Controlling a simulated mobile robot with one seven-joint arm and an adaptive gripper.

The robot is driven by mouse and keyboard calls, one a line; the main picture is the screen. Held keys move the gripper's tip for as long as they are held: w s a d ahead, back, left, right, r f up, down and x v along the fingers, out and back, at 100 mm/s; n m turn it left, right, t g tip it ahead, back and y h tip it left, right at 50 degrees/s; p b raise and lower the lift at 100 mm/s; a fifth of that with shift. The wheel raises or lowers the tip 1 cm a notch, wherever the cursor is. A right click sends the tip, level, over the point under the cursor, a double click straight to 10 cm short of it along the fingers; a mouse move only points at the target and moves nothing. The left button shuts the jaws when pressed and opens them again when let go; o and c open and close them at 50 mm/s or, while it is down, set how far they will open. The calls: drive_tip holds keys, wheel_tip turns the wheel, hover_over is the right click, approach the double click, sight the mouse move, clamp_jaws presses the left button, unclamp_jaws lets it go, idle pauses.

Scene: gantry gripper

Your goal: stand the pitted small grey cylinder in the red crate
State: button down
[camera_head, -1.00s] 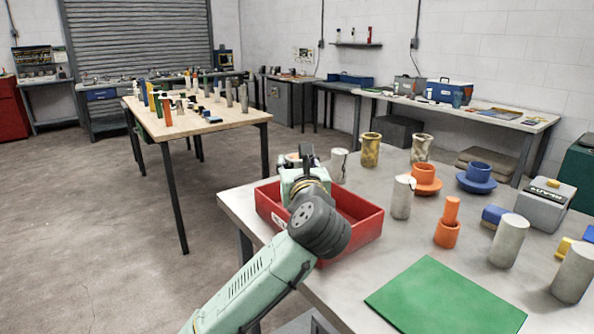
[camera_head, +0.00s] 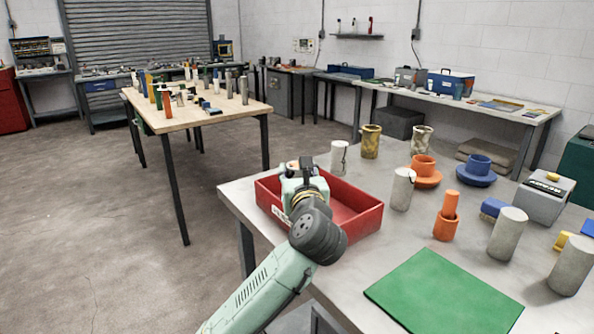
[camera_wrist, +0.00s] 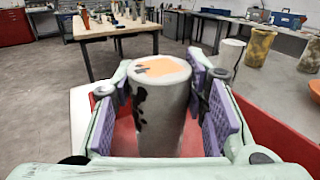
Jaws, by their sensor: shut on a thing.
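A grey cylinder (camera_wrist: 160,105) with dark pit-like marks down its left side and an orange patch on top stands upright between my finger pads in the wrist view. My gripper (camera_wrist: 162,110) is shut on it, with a purple pad on either side. The red crate (camera_head: 352,232) is on the near left of the grey table; its red floor also shows below the cylinder in the wrist view (camera_wrist: 124,138). In the head view my gripper (camera_head: 304,178) is over the crate's left part, and my arm hides most of the cylinder. I cannot tell whether its base touches the floor.
A pale cracked cylinder (camera_head: 339,157) stands just behind the crate, and another pale cylinder (camera_head: 403,189) stands to its right. The crate's right part looks empty.

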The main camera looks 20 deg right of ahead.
drive_tip(key=shift+f, duration=0.3)
drive_tip(key=c, duration=1)
unclamp_jaws()
drive_tip(key=shift+d+f, duration=0.1)
drive_tip(key=shift+f, duration=0.2)
drive_tip(key=shift+o, duration=0.2)
drive_tip(key=shift+s+r, duration=0.1)
drive_tip(key=shift+r, duration=0.35)
drive_tip(key=shift+s+r, duration=0.15)
drive_tip(key=s, duration=0.3)
drive_tip(key=s+a+b, duration=0.1)
drive_tip(key=s, duration=0.3)
drive_tip(key=s+a+b, duration=0.1)
drive_tip(key=s, duration=0.3)
drive_tip(key=shift+s+r, duration=0.25)
drive_tip(key=shift+r, duration=0.05)
